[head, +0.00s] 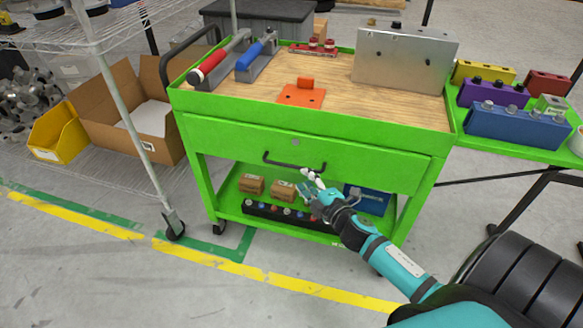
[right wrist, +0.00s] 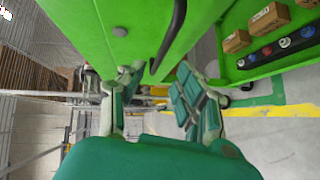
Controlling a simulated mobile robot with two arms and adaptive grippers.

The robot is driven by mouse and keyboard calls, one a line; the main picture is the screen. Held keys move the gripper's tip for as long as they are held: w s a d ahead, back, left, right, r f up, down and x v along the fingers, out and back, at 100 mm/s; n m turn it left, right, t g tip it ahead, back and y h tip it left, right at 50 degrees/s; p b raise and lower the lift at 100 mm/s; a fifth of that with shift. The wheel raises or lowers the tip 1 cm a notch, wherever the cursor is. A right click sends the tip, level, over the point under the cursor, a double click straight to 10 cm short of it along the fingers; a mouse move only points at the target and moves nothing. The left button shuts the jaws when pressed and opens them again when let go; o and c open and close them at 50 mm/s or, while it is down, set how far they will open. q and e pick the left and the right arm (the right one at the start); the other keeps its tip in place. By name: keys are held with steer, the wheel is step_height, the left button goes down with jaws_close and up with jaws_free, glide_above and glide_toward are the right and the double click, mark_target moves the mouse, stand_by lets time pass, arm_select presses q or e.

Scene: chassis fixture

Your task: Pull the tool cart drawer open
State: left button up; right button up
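The green tool cart (head: 430,143) stands in the middle of the head view. Its drawer (head: 225,137) looks shut, with its front flush with the cart. A black bar handle (head: 285,164) sits on the drawer front. My right gripper (head: 309,182) is at the right end of the handle, just in front of and below it. In the right wrist view its two fingers (right wrist: 157,88) are spread apart, and the handle (right wrist: 168,45) runs down toward the gap between them. I cannot tell whether they touch it. My left gripper is not in view.
Cart top holds tools and a metal box (head: 403,60). The lower shelf carries small cartons (head: 252,185) and a dark tray (head: 275,213). A wire rack (head: 110,190) with a cardboard box stands left. A green side shelf (head: 520,148) holds colored blocks. Floor before the cart is clear.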

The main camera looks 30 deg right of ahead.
mark_target(292, 166)
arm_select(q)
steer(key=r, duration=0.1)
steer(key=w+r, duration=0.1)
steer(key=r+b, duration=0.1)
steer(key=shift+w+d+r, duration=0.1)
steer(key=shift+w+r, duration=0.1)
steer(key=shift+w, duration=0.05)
arm_select(e)
steer(key=w, duration=0.5)
steer(key=w+f, duration=0.1)
steer(key=w, duration=0.2)
steer(key=shift+w+d+f, duration=0.1)
steer(key=shift+w+d, duration=0.05)
steer(key=shift+d, duration=0.15)
jaws_close()
